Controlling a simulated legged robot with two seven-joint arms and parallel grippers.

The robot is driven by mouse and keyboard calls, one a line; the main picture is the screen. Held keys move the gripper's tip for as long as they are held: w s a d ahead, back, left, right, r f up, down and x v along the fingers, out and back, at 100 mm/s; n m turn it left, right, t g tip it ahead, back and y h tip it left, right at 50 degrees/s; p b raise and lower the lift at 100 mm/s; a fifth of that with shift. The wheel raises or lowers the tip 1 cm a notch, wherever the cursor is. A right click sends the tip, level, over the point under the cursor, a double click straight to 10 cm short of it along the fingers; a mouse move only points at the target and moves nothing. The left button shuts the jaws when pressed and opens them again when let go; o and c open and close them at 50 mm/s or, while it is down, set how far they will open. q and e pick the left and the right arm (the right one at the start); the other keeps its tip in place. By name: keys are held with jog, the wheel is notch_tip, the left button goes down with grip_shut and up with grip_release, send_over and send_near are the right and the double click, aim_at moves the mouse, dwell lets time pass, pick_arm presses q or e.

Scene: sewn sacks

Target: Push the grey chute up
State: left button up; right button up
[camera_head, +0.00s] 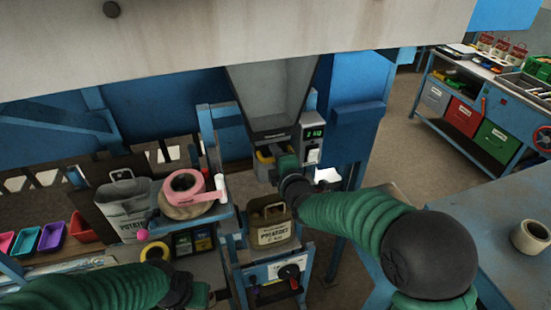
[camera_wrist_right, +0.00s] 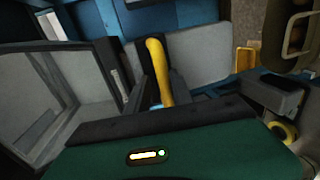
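The grey chute (camera_head: 270,95) hangs under the large pale hopper in the head view and narrows downward. A yellow part (camera_head: 265,156) shows at its lower end. My right gripper (camera_head: 272,170) is at this lower end, close to the yellow part. In the right wrist view a yellow bar (camera_wrist_right: 158,70) stands just beyond the green gripper body, with dark parts on both sides. Whether the fingers are closed on it is not clear. My left gripper (camera_head: 203,296) is low at the left, away from the chute; its fingers are too dark to read.
A potato sack (camera_head: 268,226) stands below the chute. A grey box with a display (camera_head: 313,138) is right beside my right gripper. A pink tape roll (camera_head: 184,184) and another sack (camera_head: 124,205) are at the left. A blue post (camera_head: 352,110) stands right of the chute.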

jog(key=shift+o, duration=0.5)
jog(key=shift+s, duration=0.1)
jog(key=shift+f, duration=0.1)
jog(key=shift+s+d, duration=0.1)
jog(key=shift+s, duration=0.1)
jog(key=b+v, duration=0.6)
jog(key=v, duration=1)
jog(key=shift+s+b, duration=0.2)
jog(key=shift+b, duration=0.1)
jog(key=shift+w, duration=0.1)
jog(key=shift+f, duration=0.1)
